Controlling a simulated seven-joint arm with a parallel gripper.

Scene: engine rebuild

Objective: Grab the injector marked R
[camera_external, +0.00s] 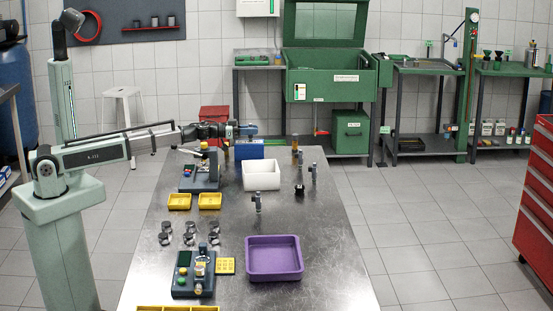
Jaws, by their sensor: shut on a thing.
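My gripper (236,130) is at the far end of the table, above and beside a blue block (250,149). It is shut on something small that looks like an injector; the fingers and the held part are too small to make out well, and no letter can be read. Other upright parts that look like injectors stand on the table: a grey one (258,202) near the middle, another grey one (314,174) to the right, and a brownish one (295,156) farther back. No R mark is legible on any of them.
A white bin (262,175) stands close in front of the blue block. Dark fixtures (201,183), yellow trays (179,202), small grey parts (190,227) and a purple tray (274,276) occupy the steel table (335,255). The table's right side is mostly clear.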

